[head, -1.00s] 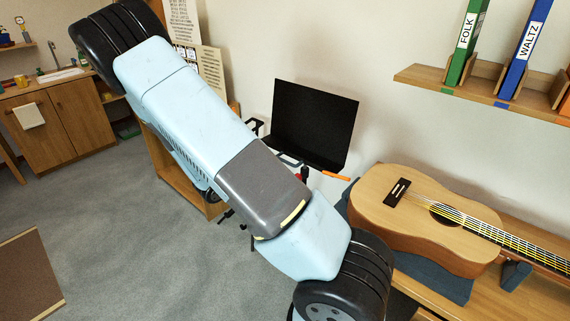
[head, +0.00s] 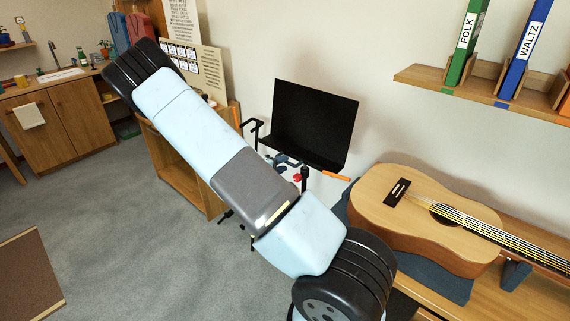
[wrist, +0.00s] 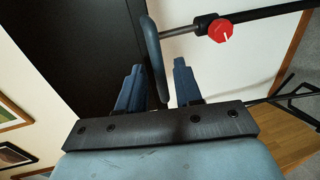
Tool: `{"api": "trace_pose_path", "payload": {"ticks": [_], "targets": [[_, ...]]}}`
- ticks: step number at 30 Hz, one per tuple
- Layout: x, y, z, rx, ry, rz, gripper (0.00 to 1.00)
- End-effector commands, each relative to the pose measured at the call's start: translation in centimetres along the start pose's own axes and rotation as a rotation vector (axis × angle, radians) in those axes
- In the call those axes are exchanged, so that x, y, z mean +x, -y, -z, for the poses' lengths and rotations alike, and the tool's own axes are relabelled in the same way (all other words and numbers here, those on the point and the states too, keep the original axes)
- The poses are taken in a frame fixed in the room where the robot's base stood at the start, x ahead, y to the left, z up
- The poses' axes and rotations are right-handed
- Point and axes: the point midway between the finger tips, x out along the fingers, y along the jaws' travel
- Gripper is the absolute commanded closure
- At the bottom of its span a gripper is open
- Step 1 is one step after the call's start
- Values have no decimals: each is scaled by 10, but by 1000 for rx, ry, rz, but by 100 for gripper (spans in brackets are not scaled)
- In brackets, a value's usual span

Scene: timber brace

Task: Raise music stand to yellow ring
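The music stand has a black desk (head: 315,125) that stands upright near the wall in the head view. Its desk also fills the upper left of the wrist view (wrist: 85,50). A red knob (wrist: 220,30) sits on its post, with a bare metal rod (wrist: 181,32) beside it. A blue-grey loop handle (wrist: 154,55) reaches down between the fingers of my gripper (wrist: 158,88). The fingers are apart, with gaps visible beside the handle. I cannot make out a yellow ring in either view.
A guitar (head: 425,215) lies on a wooden bench to the right of the stand. A wall shelf (head: 480,92) with binders is above it. An orange stick (head: 336,175) juts from the desk's lower edge. A wooden cabinet (head: 185,180) stands behind my arm.

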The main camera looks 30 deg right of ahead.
Motion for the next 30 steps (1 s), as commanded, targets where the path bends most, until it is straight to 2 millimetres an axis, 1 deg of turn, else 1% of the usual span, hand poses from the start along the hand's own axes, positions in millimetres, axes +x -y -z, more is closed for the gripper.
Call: {"api": "trace_pose_path", "payload": {"ticks": [1,3,7,12,18,20,28,30], "targets": [[7,0,0,0,1,-1,65],[15,0,0,-1,0,-1,65],[25,0,0,0,1,0,65],[29,0,0,0,-1,0,65],[29,0,0,0,-1,0,65],[29,0,0,0,-1,0,70],[29,0,0,0,-1,1,96],[28,0,0,0,-1,1,100]]}}
